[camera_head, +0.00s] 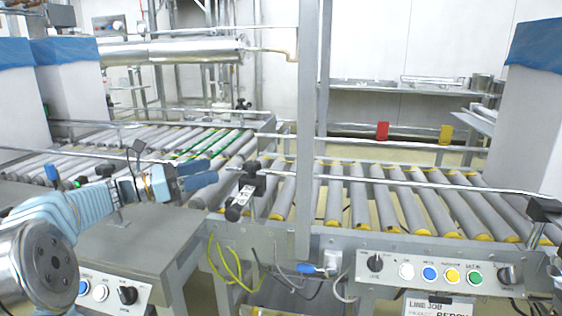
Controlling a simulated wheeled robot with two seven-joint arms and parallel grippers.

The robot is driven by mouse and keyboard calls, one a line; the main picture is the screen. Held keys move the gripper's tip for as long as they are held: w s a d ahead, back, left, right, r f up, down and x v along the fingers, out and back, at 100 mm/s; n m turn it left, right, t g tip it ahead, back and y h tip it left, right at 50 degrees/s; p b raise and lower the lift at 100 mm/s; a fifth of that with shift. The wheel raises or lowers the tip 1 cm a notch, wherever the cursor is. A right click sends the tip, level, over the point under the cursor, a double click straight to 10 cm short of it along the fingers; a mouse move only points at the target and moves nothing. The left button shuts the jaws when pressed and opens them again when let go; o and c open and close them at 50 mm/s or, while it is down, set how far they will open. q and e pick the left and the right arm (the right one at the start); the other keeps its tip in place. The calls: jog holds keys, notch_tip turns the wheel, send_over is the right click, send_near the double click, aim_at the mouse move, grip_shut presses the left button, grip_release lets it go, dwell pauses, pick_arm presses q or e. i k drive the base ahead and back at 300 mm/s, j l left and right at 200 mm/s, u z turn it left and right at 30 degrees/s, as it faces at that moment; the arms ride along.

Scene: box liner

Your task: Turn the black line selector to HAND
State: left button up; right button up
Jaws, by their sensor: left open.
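A grey control panel (440,276) on the front of the right conveyor carries two black rotary knobs, one at its left end (375,262) and one at its right end (507,274). White, blue, yellow and green buttons sit between them. Another black knob (128,295) is on the left panel, beside blue and white buttons. The labels are too small to read, so I cannot tell which knob is the line selector or where it points. My left gripper (208,173) is open and empty, above the left cabinet and away from all the knobs. My right gripper is out of view.
A grey upright post (308,130) stands left of the right panel. A rail-mounted black sensor (243,195) is just right of my left gripper. Loose cables (225,262) hang between the panels. Roller conveyors (400,205) lie behind. Space before the right panel looks clear.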

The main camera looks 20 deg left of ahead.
aim_at(375, 263)
jog(key=k+l, duration=0.15)
jog(key=k, duration=0.35)
jog(key=k+l, duration=0.15)
jog(key=k, duration=0.3)
